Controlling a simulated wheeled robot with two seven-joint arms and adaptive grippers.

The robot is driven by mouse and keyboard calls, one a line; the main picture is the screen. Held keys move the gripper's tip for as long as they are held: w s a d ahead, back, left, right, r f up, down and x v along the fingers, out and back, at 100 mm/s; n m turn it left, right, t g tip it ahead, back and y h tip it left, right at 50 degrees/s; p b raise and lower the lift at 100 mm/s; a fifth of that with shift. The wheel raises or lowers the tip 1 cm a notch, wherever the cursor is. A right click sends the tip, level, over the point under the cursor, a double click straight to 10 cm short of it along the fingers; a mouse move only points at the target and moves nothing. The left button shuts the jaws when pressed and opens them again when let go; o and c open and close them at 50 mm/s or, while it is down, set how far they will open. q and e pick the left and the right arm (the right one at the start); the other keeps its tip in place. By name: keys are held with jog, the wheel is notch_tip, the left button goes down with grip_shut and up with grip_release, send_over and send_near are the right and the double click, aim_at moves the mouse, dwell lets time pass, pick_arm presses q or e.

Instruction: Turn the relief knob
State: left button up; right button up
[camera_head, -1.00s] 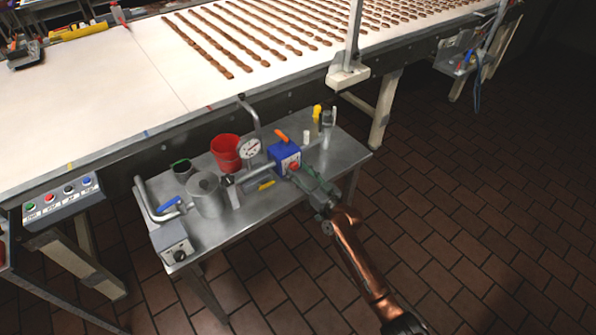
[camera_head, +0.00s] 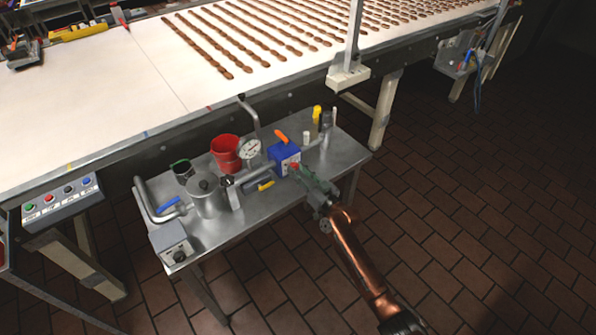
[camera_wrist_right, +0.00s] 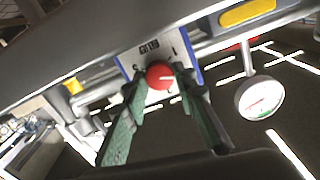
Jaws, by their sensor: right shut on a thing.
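The relief knob (camera_wrist_right: 160,75) is red with a white line and sits on the light front plate of a blue box; it also shows small in the head view (camera_head: 294,167). The blue box (camera_head: 284,151) stands on the metal side table, in the pipe line. My right gripper (camera_wrist_right: 161,80) has its two green fingers on either side of the knob and is shut on it. In the head view my right gripper (camera_head: 300,172) reaches the box from the lower right. My left gripper is not in view.
On the metal table (camera_head: 230,230) are a dial gauge (camera_head: 250,149), a red bucket (camera_head: 226,153), a lidded metal pot (camera_head: 207,194) and a control box (camera_head: 174,247). An orange lever (camera_head: 281,137) is on the blue box. The conveyor (camera_head: 100,100) runs behind.

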jog(key=shift+m, duration=0.3)
jog(key=shift+c, duration=0.2)
jog(key=shift+m+p, duration=0.3)
jog(key=shift+m, duration=2.3)
jog(key=o, duration=1.2)
jog(key=shift+c, duration=0.2)
jog(key=shift+s+d+f, duration=0.15)
jog(key=shift+s+d, duration=0.15)
jog(key=shift+s, duration=0.1)
jog(key=v, duration=1.1)
